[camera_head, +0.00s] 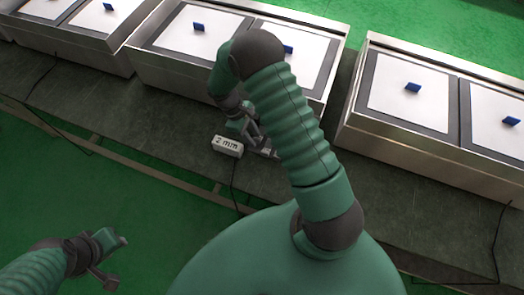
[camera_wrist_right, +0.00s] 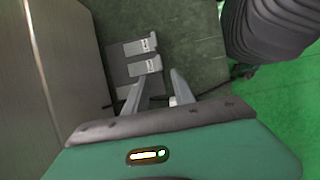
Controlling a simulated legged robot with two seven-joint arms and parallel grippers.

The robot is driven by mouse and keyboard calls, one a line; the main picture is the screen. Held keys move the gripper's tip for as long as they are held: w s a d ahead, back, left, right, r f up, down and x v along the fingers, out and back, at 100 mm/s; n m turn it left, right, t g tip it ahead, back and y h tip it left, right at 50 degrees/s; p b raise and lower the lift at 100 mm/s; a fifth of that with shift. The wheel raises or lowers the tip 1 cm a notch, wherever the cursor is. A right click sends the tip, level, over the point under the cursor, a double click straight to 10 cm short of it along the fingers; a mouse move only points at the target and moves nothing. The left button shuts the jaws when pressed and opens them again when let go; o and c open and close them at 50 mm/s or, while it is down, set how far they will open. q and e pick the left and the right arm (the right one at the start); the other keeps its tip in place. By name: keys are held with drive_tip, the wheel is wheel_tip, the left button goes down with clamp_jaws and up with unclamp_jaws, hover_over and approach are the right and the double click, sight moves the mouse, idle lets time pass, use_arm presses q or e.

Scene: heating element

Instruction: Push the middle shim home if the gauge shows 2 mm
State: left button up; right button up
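The gauge (camera_head: 228,146) is a white block reading "2 mm", lying on the dark bench beside a grey fixture. My right gripper (camera_head: 262,140) is at the fixture, just right of the gauge. In the right wrist view, two grey shims with small white labels show, an upper one (camera_wrist_right: 140,46) and a lower one (camera_wrist_right: 147,66), on a grey base (camera_wrist_right: 118,74). The right gripper's fingers (camera_wrist_right: 157,86) are apart, just below the lower shim. A small pale piece (camera_wrist_right: 173,101) shows by the right finger; I cannot tell what it is. My left gripper (camera_head: 115,260) is open and empty, away from the bench.
Metal heating units, one in the middle (camera_head: 180,65) and one at right (camera_head: 365,130), stand along the back of the dark bench (camera_head: 130,115). They have white plates with blue handles (camera_head: 412,87). A cable (camera_head: 233,190) hangs down from near the gauge.

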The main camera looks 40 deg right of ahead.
sight(263, 152)
drive_tip(key=x, duration=0.8)
drive_tip(key=shift+d+f, duration=0.3)
drive_tip(key=shift+d, duration=0.05)
drive_tip(key=shift+s+a+f, duration=0.25)
drive_tip(key=shift+s+f, duration=0.05)
drive_tip(key=shift+f, duration=0.3)
drive_tip(key=shift+d+f, duration=0.1)
drive_tip(key=shift+d, duration=0.25)
clamp_jaws()
drive_tip(key=shift+a, duration=0.2)
drive_tip(key=shift+w, duration=0.2)
